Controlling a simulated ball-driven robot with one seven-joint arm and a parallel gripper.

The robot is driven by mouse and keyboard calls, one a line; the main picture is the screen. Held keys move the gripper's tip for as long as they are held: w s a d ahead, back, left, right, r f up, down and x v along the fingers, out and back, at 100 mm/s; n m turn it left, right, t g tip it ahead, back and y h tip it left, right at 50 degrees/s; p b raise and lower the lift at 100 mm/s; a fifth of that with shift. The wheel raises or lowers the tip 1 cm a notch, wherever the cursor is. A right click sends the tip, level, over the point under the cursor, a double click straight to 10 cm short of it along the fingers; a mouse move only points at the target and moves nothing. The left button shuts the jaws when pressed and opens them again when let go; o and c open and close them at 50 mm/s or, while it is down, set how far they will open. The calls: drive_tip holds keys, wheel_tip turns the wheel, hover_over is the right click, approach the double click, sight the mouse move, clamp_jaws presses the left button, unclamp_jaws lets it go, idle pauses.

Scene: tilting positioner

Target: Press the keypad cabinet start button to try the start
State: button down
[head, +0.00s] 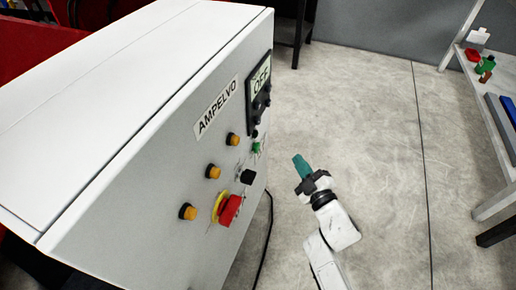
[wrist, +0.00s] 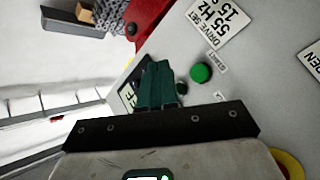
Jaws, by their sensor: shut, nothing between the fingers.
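The grey cabinet (head: 120,120) stands at the left in the head view, with a label reading AMPELVO. Its dark keypad (head: 258,98) has a display reading OFF. The green start button (head: 257,148) is on the face below the keypad. In the wrist view the start button (wrist: 201,73) is a round green cap beside a small START label. My gripper (head: 297,158) has teal fingers, shut and empty. It is to the right of the cabinet face in the head view, apart from the button. In the wrist view the fingertips (wrist: 158,66) appear left of the button.
A red emergency stop (head: 230,210) on a yellow ring, a black knob (head: 247,177) and several orange lamps (head: 213,172) share the face. A shelf (head: 490,120) with small items stands at the far right. A black cable (head: 266,235) lies on the floor. Floor between is clear.

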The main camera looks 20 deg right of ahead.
sight(257, 148)
drive_tip(key=w+a+b, duration=0.5)
drive_tip(key=a+b, duration=0.2)
drive_tip(key=shift+b, duration=0.3)
drive_tip(key=shift+w, duration=0.1)
drive_tip(key=shift+a, duration=0.1)
idle(1.8)
drive_tip(key=shift+w+a+b, duration=0.25)
drive_tip(key=shift+a+b, duration=0.05)
drive_tip(key=shift+b, duration=0.1)
